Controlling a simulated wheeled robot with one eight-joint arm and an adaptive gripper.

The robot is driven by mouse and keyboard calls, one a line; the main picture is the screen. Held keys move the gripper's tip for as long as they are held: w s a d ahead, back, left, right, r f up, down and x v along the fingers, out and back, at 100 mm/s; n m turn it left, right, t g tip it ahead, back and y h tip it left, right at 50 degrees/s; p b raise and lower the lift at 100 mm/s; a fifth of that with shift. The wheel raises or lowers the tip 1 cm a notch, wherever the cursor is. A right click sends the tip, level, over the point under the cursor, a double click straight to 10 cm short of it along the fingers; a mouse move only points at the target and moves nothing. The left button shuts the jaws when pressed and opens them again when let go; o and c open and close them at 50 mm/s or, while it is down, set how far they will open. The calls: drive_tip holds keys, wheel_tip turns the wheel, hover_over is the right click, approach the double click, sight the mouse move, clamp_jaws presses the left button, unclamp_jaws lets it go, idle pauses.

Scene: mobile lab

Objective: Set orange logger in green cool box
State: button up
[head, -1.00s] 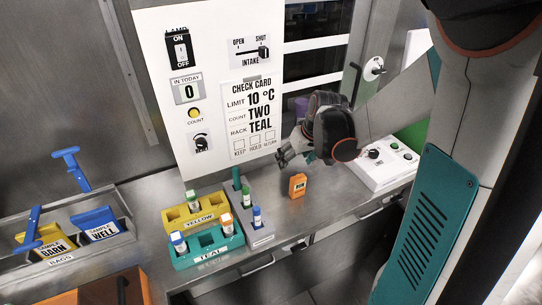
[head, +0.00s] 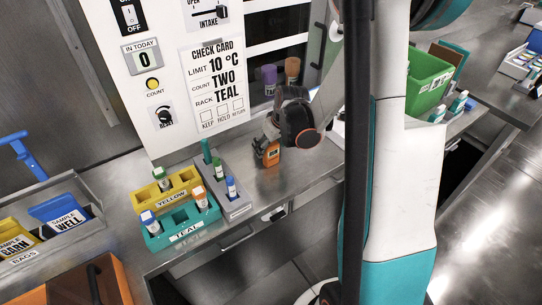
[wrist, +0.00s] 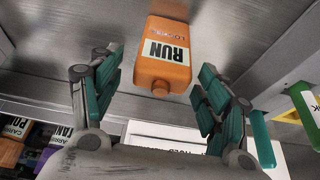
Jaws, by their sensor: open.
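In the wrist view the logger (wrist: 164,55) shows between and slightly beyond the tips of my gripper (wrist: 160,78). The teal fingers are spread, one on each side, with gaps to the logger. In the head view my gripper (head: 267,142) is right at the logger and hides part of it. A green box (head: 428,84), which looks like the cool box, stands at the right behind my arm. My arm hides its left part, and its inside is mostly hidden.
A yellow rack (head: 150,200), a teal rack (head: 178,235) and a grey rack (head: 236,205) with capped tubes stand left of the logger. Small bottles (head: 457,101) stand by the green box. My arm column blocks the counter's middle right.

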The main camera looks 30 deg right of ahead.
drive_tip(key=b+x, duration=0.1)
drive_tip(key=x, duration=0.3)
drive_tip(key=shift+s+f+b, duration=0.1)
drive_tip(key=shift+f+b, duration=0.1)
drive_tip(key=shift+b, duration=0.2)
drive_tip(key=shift+r, duration=0.1)
drive_tip(key=c, duration=1.3)
